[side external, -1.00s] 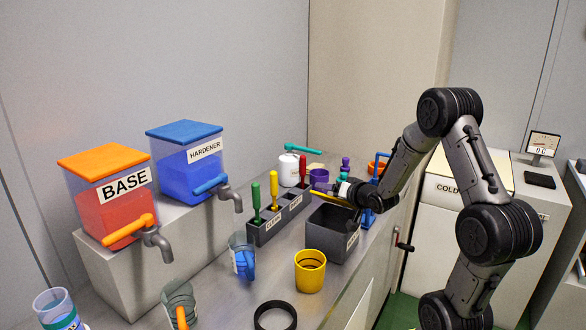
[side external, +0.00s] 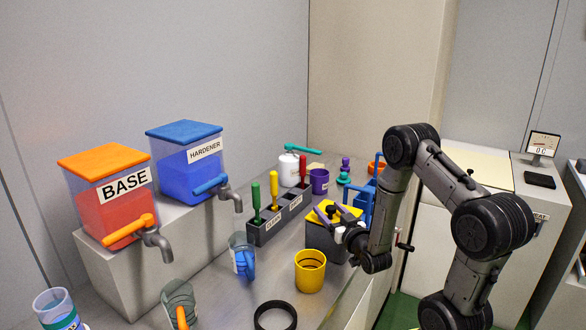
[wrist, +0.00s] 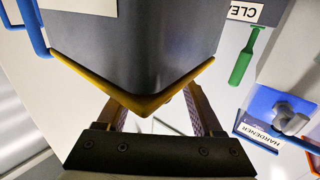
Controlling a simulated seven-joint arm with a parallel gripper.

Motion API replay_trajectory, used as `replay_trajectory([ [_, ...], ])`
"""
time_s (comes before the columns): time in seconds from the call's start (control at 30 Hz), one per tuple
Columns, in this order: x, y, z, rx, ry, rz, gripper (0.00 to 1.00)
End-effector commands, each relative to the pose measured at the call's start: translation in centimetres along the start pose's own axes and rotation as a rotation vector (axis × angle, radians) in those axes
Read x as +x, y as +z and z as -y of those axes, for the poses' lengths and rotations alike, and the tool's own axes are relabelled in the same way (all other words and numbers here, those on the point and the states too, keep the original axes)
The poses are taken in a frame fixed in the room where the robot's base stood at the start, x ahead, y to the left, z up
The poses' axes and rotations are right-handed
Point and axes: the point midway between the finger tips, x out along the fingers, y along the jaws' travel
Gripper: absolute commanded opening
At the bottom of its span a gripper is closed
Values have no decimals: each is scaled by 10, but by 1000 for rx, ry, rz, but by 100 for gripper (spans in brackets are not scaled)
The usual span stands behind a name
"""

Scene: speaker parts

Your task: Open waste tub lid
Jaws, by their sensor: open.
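The waste tub is a dark grey box (side external: 326,242) in the middle of the bench in the side view. Its yellow lid (side external: 320,212) shows over its top, partly hidden by my gripper. In the wrist view the tub's grey wall (wrist: 140,40) fills the upper middle. The lid's yellow edge (wrist: 100,80) makes a V, its corner between my fingers (wrist: 155,100). Both fingertips are partly hidden behind it, and I cannot tell whether they touch it.
A yellow cup (side external: 310,272) stands just in front of the tub. A grey rack (side external: 268,232) with coloured-handled tools is to its left. A blue frame (side external: 360,200) stands close behind it on the right. A purple cup (side external: 319,182) is behind.

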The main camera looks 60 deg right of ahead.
Motion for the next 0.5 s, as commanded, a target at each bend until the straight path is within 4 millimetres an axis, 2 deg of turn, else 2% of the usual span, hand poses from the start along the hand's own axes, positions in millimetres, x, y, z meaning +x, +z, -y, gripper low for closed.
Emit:
replay_trajectory([
  [0.5,-92,0,0,2,0,3,68],
])
